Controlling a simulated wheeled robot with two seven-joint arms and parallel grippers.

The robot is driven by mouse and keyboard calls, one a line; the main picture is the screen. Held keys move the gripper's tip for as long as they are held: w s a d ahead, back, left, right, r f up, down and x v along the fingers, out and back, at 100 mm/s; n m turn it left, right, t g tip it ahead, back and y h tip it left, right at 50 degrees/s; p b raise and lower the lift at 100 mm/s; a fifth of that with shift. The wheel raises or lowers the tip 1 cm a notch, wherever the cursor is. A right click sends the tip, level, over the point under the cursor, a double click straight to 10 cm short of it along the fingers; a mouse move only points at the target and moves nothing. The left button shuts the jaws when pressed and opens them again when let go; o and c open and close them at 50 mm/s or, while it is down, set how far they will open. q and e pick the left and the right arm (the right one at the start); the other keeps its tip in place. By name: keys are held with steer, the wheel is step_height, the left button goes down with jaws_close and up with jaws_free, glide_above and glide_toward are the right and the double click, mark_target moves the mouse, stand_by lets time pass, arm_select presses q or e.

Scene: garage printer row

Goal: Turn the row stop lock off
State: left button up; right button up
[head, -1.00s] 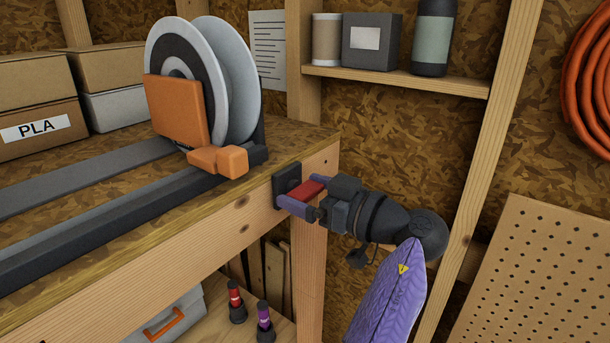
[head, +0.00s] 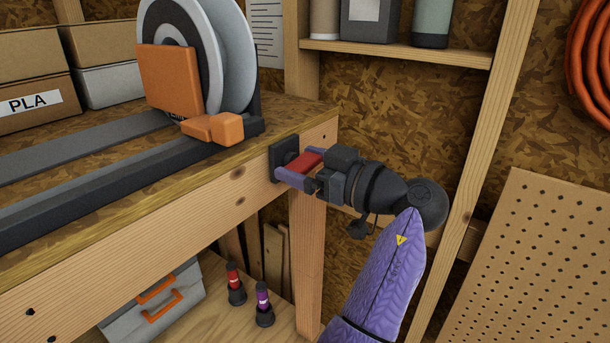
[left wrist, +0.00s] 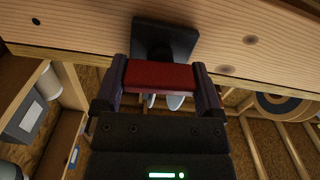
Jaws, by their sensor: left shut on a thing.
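The row stop lock is a red handle (head: 304,161) on a square black plate (head: 283,157), fixed to the front beam of the wooden bench near its right end. My left gripper (head: 300,167) is shut on the red handle, with purple fingers on both sides of it. In the left wrist view the red handle (left wrist: 158,76) lies crosswise between the two fingers, with the black plate (left wrist: 163,40) just beyond it on the beam. The fingers partly hide the handle's ends. My right gripper is not in view.
On the bench (head: 110,195) stand an orange-and-grey spool holder (head: 170,78) and boxes (head: 30,100). Below are a grey toolbox (head: 150,310) and red and purple bottles (head: 263,305). A wooden post (head: 308,265) stands under the lock. A perforated board (head: 540,270) is at right.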

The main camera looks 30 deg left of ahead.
arm_select(q)
steer(key=n+b, duration=0.2)
steer(key=b, duration=0.2)
steer(key=n+b, duration=0.3)
steer(key=b, duration=0.2)
steer(key=n+b, duration=0.3)
steer(key=b, duration=0.1)
steer(key=shift+f, duration=0.3)
steer(key=n+b, duration=0.2)
steer(key=n, duration=0.1)
steer(key=shift+r+n+b, duration=0.1)
steer(key=shift+n+b, duration=0.2)
steer(key=shift+b, duration=0.1)
steer(key=n+b, duration=0.1)
steer(key=n, duration=0.2)
steer(key=shift+n+b, duration=0.4)
steer(key=shift+n, duration=0.9)
